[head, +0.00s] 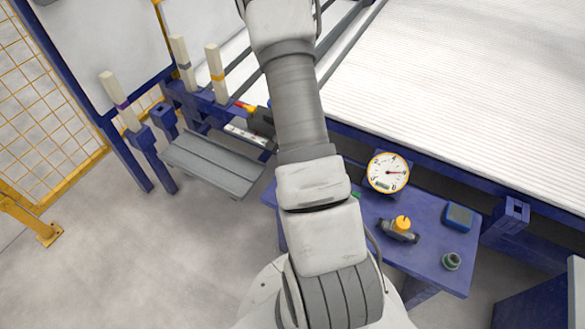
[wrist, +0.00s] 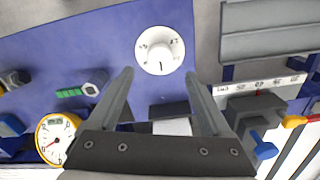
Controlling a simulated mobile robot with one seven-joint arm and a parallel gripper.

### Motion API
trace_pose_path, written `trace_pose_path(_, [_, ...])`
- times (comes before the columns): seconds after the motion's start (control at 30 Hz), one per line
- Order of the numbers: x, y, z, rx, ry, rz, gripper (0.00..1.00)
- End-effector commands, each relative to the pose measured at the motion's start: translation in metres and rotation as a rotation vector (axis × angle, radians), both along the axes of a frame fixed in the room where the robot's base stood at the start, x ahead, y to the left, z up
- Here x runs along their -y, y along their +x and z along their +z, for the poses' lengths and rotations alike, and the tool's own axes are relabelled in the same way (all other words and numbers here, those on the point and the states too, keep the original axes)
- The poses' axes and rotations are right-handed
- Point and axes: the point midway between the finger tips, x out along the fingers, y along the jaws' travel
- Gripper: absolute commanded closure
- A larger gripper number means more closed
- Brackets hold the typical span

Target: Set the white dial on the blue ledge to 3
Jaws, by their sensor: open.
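The white dial (wrist: 160,48) is a round knob on the blue ledge (wrist: 85,42), in the upper middle of the wrist view. Small dark marks ring its face and one short dark mark stands at its lower edge; I cannot read its setting surely. My gripper (wrist: 158,76) is open, its two fingers apart and empty. In the wrist view the fingertips lie just below the dial, one to each side, and do not appear to touch it. The head view shows the ledge (head: 430,252), but I cannot see the dial or the fingers there; my arm covers part of the ledge.
A yellow-rimmed gauge (head: 388,172), a valve with a yellow knob (head: 402,224), a blue box (head: 458,216) and a dark green ring part (head: 451,261) are on the ledge's right. A green-handled part (wrist: 78,92) lies left of my fingers. A grey slatted shelf (head: 212,160) stands left.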

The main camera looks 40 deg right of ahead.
Motion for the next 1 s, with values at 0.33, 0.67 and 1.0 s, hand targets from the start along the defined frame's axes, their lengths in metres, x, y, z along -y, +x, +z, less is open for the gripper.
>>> trace_pose_path(0.33, [0.000,0.000,0.079,0.001,-0.002,0.001,0.17])
trace_pose_path(0.67, [0.000,0.000,0.097,-0.001,0.000,0.001,0.17])
trace_pose_path(1.0, [0.000,0.000,0.096,-0.001,0.000,0.001,0.17])
